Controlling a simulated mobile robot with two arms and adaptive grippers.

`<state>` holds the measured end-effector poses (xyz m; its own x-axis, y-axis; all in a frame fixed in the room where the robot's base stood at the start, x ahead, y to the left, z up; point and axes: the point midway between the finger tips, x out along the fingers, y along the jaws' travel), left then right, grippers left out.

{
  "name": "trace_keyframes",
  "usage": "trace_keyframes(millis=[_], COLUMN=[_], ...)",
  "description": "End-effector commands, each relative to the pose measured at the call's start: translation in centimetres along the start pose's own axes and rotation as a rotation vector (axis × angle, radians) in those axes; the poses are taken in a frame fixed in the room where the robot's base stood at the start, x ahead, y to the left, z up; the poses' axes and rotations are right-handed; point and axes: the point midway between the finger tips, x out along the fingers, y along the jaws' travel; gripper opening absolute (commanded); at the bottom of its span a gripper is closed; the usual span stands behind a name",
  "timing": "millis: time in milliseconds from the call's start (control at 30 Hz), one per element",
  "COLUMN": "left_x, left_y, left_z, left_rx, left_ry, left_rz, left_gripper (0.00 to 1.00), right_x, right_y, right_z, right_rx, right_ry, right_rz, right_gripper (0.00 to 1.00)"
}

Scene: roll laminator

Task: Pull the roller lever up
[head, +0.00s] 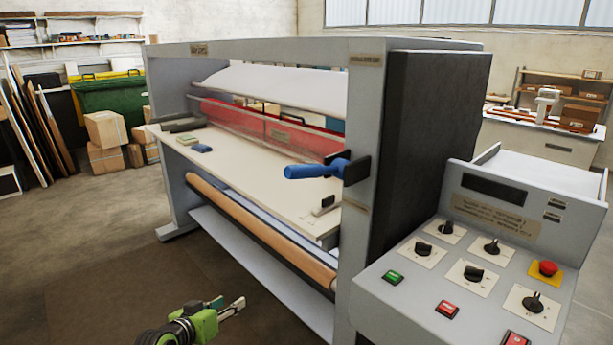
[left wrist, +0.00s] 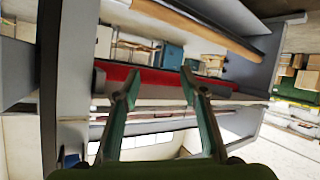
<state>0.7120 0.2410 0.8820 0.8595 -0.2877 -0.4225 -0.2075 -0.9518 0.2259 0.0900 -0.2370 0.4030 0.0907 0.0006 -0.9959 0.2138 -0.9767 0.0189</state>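The roller lever (head: 318,169) has a blue handle and sits on a dark mount on the right end post of the laminator (head: 362,120). Its handle points left and lies nearly level. My left gripper (head: 238,304) is green, low in the head view, in front of and below the lever and apart from it. In the left wrist view my left gripper (left wrist: 160,78) has its two fingers spread with nothing between them. A small blue patch at the lower left of that view may be the lever, but I cannot tell. My right gripper is not in view.
A control panel (head: 480,275) with knobs, buttons and a red emergency stop (head: 547,268) stands at the right. A brown roll (head: 262,232) runs along the laminator's front below its bed (head: 262,172). Cardboard boxes (head: 105,129) stand behind at left. The floor at front left is clear.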

Motion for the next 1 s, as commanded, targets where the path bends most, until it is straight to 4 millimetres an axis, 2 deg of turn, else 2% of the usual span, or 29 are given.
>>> trace_keyframes(millis=[33,100,200,300,433,567,767,1000], left_x=[-0.8,-2.8,-6.8,-10.9,-14.7,-15.9,-13.9,-9.6], left_y=[2.1,5.5,10.7,15.2,19.1,20.6,22.0,24.6], left_z=[-6.1,-12.9,-20.6,-25.4,-28.3,-29.2,-30.2,-31.6], left_rx=[0.02,0.04,0.082,0.131,0.175,0.19,0.186,0.185], left_ry=[0.075,0.154,0.241,0.296,0.329,0.336,0.337,0.336], left_rz=[0.058,0.145,0.27,0.376,0.465,0.497,0.5,0.499], left_gripper=[0.39,0.39,0.39,0.39,0.39,0.39,0.39,0.39], right_x=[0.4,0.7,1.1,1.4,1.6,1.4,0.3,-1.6], right_y=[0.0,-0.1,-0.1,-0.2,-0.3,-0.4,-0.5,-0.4], right_z=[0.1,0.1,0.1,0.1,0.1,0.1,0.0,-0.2], right_rx=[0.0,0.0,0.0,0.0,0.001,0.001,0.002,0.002], right_ry=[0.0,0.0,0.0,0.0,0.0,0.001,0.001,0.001], right_rz=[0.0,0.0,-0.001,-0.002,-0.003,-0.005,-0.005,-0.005], right_gripper=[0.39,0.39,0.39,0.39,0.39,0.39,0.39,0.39])
